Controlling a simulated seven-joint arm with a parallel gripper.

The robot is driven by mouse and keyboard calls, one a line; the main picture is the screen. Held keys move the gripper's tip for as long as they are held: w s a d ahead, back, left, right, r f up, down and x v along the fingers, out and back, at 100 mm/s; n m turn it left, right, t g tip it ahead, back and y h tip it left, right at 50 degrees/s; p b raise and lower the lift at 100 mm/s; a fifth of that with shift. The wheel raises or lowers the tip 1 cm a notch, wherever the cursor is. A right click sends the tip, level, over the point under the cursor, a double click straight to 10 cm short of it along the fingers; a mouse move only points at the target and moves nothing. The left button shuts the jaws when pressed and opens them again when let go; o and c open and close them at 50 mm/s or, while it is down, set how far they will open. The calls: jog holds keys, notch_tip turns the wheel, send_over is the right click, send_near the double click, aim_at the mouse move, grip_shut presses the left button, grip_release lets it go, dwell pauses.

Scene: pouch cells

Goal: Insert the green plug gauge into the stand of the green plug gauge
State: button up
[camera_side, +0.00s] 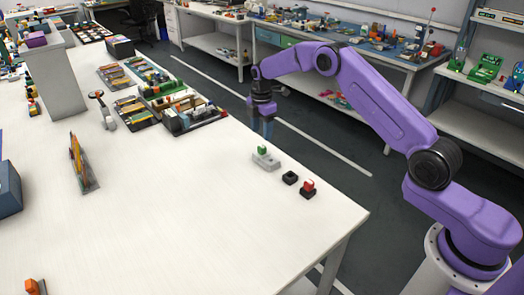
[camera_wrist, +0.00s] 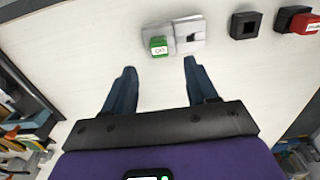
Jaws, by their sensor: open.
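The green plug gauge (camera_side: 262,149) is a small green block standing at the left part of a light grey block (camera_side: 269,161) near the table's right edge. In the wrist view the green plug gauge (camera_wrist: 158,46) shows a pale mark on top, and the light grey block (camera_wrist: 195,24) has an empty square hole beside it. A black square stand (camera_wrist: 245,24) with an empty opening lies apart from it. No label shows which is the green gauge's stand. My gripper (camera_wrist: 159,66) is open and empty above the table edge, its fingers either side of the green gauge in view, apart from it.
A red plug (camera_side: 308,184) sits on another black stand (camera_side: 308,193), beside the empty black stand (camera_side: 290,178). Trays of parts (camera_side: 190,115) lie farther back on the table. The white tabletop (camera_side: 170,220) in front is mostly clear.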

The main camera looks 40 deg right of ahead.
aim_at(262, 146)
jog(key=shift+d+f, duration=0.1)
jog(key=shift+f, duration=3.4)
grip_shut()
